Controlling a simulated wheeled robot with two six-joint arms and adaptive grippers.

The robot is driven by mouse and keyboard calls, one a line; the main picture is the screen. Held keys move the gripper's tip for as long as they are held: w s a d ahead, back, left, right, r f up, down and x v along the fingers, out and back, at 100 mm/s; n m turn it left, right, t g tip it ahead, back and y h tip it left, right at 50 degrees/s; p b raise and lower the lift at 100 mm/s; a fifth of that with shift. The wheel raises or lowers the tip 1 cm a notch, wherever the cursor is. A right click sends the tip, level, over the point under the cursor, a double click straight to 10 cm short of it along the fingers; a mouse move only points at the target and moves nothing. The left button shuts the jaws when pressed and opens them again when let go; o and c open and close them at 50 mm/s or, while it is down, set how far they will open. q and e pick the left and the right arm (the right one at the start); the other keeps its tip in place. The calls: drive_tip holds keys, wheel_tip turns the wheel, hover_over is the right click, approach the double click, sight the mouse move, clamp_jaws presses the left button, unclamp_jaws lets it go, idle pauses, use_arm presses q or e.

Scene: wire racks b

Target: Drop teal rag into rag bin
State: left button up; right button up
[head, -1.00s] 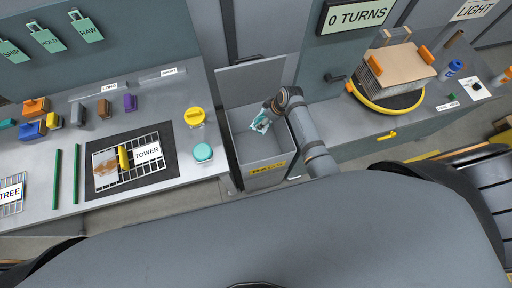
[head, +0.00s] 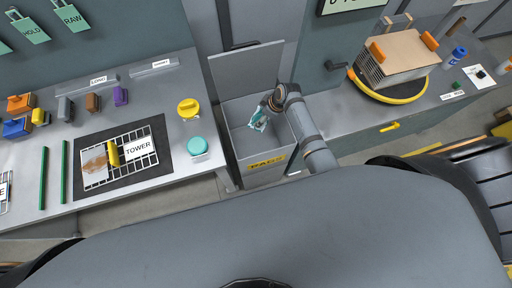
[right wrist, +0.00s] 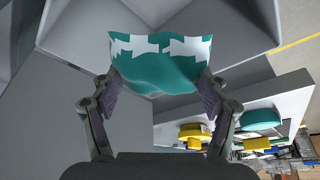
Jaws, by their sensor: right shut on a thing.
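The teal rag (right wrist: 155,68), with white patches, is pinched between the fingers of my right gripper (right wrist: 157,95) in the right wrist view. In the head view the rag (head: 258,122) hangs below my right gripper (head: 266,112), over the open rag bin (head: 262,178). The bin is a grey box with a raised lid (head: 246,72) and a yellow label on its front. The gripper is at the mouth of the bin; how deep the rag sits cannot be told exactly. My left gripper is not in view.
Left of the bin, a bench (head: 185,180) holds a yellow-lidded jar (head: 188,108), a teal-lidded jar (head: 197,146) and a wire rack (head: 120,158) on a dark mat. Right of it, another bench carries a boxed rack on a yellow-rimmed turntable (head: 400,97).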

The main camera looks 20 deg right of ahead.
drive_tip(key=o, duration=1.3)
drive_tip(key=v, duration=1.2)
